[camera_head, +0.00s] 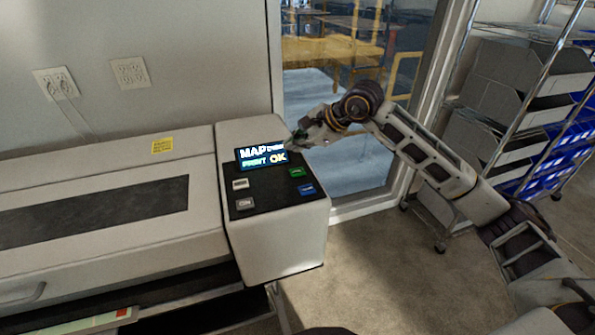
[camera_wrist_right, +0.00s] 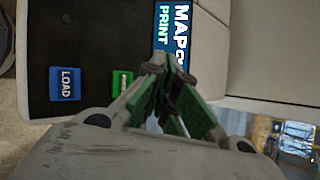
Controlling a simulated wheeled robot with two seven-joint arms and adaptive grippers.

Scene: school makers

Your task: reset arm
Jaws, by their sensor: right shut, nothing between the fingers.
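My right gripper (camera_head: 303,138) is shut and empty, at the right edge of the printer's control panel, just beside the lit screen (camera_head: 262,155). My right arm reaches in from the lower right. In the right wrist view my right gripper (camera_wrist_right: 172,68) shows its green-padded fingers together over the panel, with the screen (camera_wrist_right: 172,30) behind the tips. I cannot tell whether the fingertips touch the panel. The left gripper is not in view.
The large printer (camera_head: 110,215) fills the left. Its panel has a green button (camera_head: 296,172), a blue LOAD button (camera_head: 307,189) and two grey buttons. Floor (camera_head: 390,270) is clear right of the printer.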

